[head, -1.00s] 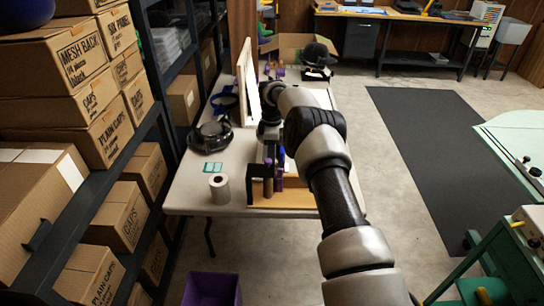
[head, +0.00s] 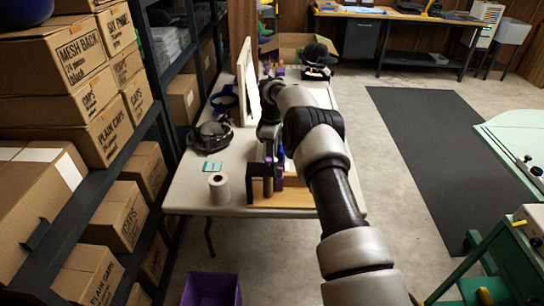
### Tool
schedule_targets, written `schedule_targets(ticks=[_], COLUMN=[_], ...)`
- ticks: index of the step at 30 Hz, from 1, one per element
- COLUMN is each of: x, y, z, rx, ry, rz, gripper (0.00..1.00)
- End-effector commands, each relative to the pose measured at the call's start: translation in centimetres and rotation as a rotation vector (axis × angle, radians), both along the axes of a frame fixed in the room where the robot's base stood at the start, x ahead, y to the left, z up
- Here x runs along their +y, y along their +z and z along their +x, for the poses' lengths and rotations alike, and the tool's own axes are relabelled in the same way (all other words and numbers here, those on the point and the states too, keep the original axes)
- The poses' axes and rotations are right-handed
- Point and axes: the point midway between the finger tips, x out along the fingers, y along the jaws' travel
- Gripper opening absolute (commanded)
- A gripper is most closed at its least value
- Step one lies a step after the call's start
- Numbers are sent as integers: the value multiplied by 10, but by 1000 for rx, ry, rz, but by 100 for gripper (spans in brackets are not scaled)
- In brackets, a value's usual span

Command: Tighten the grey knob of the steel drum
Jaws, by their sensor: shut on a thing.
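My arm reaches over the white table (head: 189,196), and my gripper (head: 269,148) is at its end, above a low wooden-based stand near the front edge. The gripper is small and dark in this view, and its fingertips are hard to make out. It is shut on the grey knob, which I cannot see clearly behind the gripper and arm. The steel drum cannot be made out either; my arm and the stand's parts cover that area.
The stand's wooden base (head: 298,199) carries dark and purple spools. A white roll (head: 219,188), a teal card (head: 213,167) and a dark round visor-like item (head: 211,136) lie left of it. An upright board (head: 246,82) stands behind. Shelves with cartons (head: 117,213) flank the left; a purple bin (head: 211,289) is on the floor.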

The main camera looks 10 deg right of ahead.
Motion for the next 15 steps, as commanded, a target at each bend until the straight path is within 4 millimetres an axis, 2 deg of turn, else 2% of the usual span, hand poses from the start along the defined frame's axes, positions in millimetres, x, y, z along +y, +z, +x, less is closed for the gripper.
schedule_targets(ticks=[15], x=[-1], y=[0], z=[2], rx=[0], ry=[-472], rz=[0], gripper=[2])
